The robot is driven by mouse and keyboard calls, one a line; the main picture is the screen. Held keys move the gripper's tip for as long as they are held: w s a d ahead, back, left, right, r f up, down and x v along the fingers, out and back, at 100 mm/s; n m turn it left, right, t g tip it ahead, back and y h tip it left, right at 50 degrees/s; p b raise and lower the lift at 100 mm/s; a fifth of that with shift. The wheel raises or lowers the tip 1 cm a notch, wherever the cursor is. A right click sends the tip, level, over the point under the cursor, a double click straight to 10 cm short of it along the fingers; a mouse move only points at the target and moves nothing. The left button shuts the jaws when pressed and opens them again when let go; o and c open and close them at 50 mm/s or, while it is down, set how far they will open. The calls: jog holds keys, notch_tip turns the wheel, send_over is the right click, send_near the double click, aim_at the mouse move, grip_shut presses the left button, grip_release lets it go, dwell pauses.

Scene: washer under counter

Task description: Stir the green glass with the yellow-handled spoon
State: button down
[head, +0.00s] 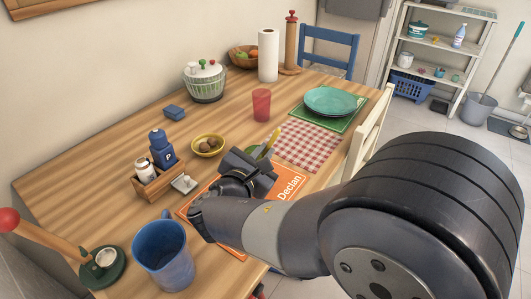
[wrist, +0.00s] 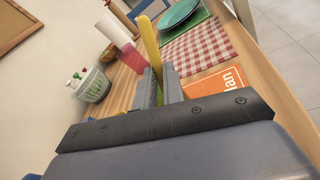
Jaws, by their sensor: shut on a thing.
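My gripper (head: 264,158) is shut on the yellow-handled spoon (head: 274,138), low over the near part of the wooden table. In the wrist view the yellow handle (wrist: 148,42) rises tilted between the two fingers (wrist: 160,85). The spoon's lower end is hidden. A small patch of green (head: 254,151) shows just behind my gripper in the head view; it may be the green glass, but most of it is covered by the gripper. I cannot tell whether the spoon is inside it.
A red glass (head: 261,104) and a yellow bowl (head: 208,146) stand behind my gripper. An orange mat (head: 292,186) lies beneath it. A blue mug (head: 163,258) and a wooden caddy (head: 159,183) are left. A checked mat (head: 305,146) and teal plates (head: 330,100) lie beyond.

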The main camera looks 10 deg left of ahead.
jog(key=shift+w+d, duration=0.2)
jog(key=shift+d, duration=0.1)
jog(key=d+r+p, duration=0.4)
jog(key=r+p, duration=0.3)
jog(key=r, duration=0.2)
jog(key=shift+w+r, duration=0.25)
jog(key=shift+r, duration=0.15)
dwell(0.3)
dwell(0.9)
notch_tip(320, 180, up, 5)
jog(key=p, duration=0.4)
